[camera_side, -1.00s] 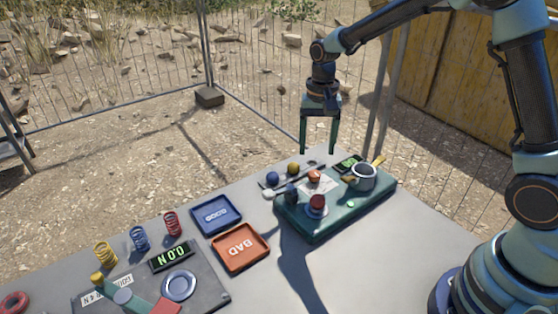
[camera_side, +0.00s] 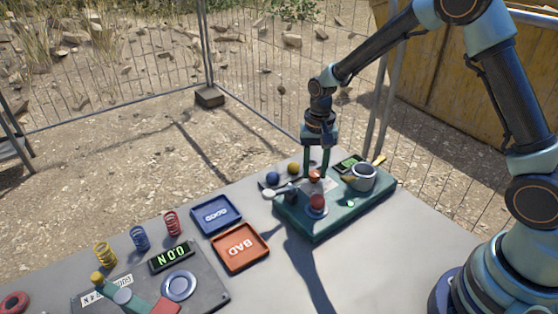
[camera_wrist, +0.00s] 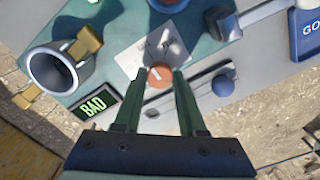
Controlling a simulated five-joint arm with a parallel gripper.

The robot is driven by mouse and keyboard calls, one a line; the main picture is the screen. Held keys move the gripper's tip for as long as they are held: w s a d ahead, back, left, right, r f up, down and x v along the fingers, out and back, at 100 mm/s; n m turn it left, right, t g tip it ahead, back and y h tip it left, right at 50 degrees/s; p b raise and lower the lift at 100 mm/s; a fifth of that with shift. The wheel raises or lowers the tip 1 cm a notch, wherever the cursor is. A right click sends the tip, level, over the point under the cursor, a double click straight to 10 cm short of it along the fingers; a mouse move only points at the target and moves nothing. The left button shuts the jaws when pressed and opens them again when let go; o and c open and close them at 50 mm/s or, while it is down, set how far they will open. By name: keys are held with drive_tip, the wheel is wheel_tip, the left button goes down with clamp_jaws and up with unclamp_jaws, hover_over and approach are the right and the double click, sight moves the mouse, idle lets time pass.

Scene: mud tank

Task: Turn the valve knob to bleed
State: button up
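The valve knob (camera_wrist: 160,76) is a small round orange knob with a white pointer mark on top. In the side view the knob (camera_side: 314,176) sits on the green base (camera_side: 325,228), beside a white label card (camera_wrist: 158,50) whose words I cannot read. My gripper (camera_side: 315,174) points down over the knob, one finger on each side. In the wrist view my gripper's fingers (camera_wrist: 162,80) are apart and flank the knob, with little or no gap visible. I cannot tell whether they touch it.
A grey pot (camera_side: 364,177) with brass spouts stands close right of the knob. A red-topped part (camera_side: 317,204) and a dark blue part (camera_side: 291,192) stand in front. Blue (camera_side: 272,178) and yellow (camera_side: 293,168) balls are behind. Blue (camera_side: 214,228) and orange (camera_side: 240,262) trays lie left.

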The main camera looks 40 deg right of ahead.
drive_tip(key=shift+n, duration=0.3)
clamp_jaws()
drive_tip(key=n, duration=0.4)
drive_tip(key=shift+n, duration=0.3)
drive_tip(key=n, duration=0.4)
drive_tip(key=shift+n, duration=0.3)
drive_tip(key=o, duration=1.1)
unclamp_jaws()
drive_tip(key=shift+r, duration=0.1)
